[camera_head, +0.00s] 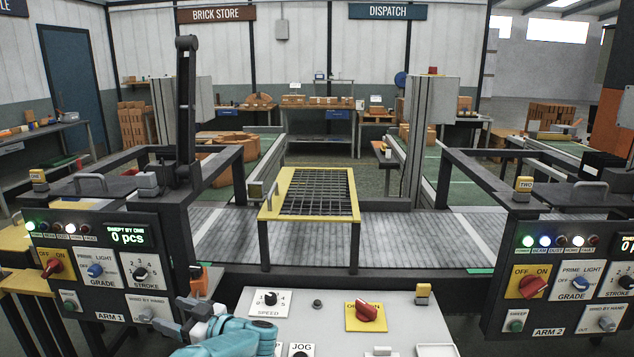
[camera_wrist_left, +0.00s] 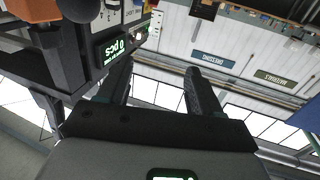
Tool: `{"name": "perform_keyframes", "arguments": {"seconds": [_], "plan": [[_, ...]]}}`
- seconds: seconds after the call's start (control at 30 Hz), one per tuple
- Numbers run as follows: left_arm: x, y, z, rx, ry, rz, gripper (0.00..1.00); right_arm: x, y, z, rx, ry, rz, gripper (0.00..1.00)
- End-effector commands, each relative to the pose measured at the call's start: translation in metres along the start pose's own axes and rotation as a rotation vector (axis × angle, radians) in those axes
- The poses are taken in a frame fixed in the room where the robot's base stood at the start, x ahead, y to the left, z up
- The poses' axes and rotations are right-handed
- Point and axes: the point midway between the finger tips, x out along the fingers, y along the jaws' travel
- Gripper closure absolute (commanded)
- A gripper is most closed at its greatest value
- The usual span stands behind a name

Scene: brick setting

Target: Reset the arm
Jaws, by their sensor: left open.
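The ARM 1 panel (camera_head: 108,270) stands at the left in the head view, with a red OFF/ON knob (camera_head: 52,267), a blue grade knob (camera_head: 95,270), a black stroke knob (camera_head: 140,273) and a small green button (camera_head: 68,304). Its display (camera_head: 127,238) reads 0 pcs, and it shows upside down in the wrist view (camera_wrist_left: 113,51). A black upright machine arm (camera_head: 186,105) rises behind the panel. My left gripper (camera_head: 180,312) is open and empty, low beside the panel's right edge; its spread fingers show in the wrist view (camera_wrist_left: 158,72). My right gripper is out of view.
The ARM 2 panel (camera_head: 560,270) stands at the right. A front console (camera_head: 330,312) carries a speed knob (camera_head: 270,298) and a red OFF/ON knob (camera_head: 367,311). A yellow-framed grid (camera_head: 268,207) spans the grey conveyor (camera_head: 410,240) behind it.

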Motion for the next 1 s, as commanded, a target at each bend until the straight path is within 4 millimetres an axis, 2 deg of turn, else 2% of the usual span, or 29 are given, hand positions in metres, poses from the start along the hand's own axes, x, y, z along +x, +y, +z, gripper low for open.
{"name": "perform_keyframes", "arguments": {"seconds": [0.1, 0.3, 0.43, 0.53, 0.57, 0.67, 0.7, 0.77, 0.8, 0.9, 1.0], "plan": [[0.021, -0.019, 0.013, 0.071, -0.003, -0.022, 0.35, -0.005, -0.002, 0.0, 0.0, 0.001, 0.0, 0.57], [0.035, -0.03, 0.05, 0.218, -0.003, 0.101, 0.35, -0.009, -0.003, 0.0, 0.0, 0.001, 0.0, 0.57], [0.033, -0.035, 0.088, 0.299, -0.048, 0.26, 0.35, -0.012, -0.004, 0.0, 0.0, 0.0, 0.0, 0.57], [0.017, -0.042, 0.131, 0.359, -0.138, 0.44, 0.35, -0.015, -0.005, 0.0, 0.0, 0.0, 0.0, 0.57], [0.008, -0.046, 0.148, 0.378, -0.181, 0.506, 0.35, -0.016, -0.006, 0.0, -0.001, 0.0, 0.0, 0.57], [-0.037, -0.07, 0.204, 0.43, -0.373, 0.728, 0.35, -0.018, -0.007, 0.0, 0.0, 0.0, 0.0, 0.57], [-0.059, -0.084, 0.224, 0.447, -0.464, 0.808, 0.35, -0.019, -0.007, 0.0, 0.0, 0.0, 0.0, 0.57], [-0.095, -0.107, 0.25, 0.472, -0.609, 0.914, 0.35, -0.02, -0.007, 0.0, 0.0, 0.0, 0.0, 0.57], [-0.12, -0.126, 0.264, 0.488, -0.709, 0.975, 0.35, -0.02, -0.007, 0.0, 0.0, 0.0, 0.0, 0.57], [-0.182, -0.176, 0.288, 0.531, -0.961, 1.095, 0.35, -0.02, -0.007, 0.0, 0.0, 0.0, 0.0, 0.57], [-0.235, -0.224, 0.297, 0.579, -1.191, 1.167, 0.35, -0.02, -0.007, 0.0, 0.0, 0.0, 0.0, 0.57]]}}
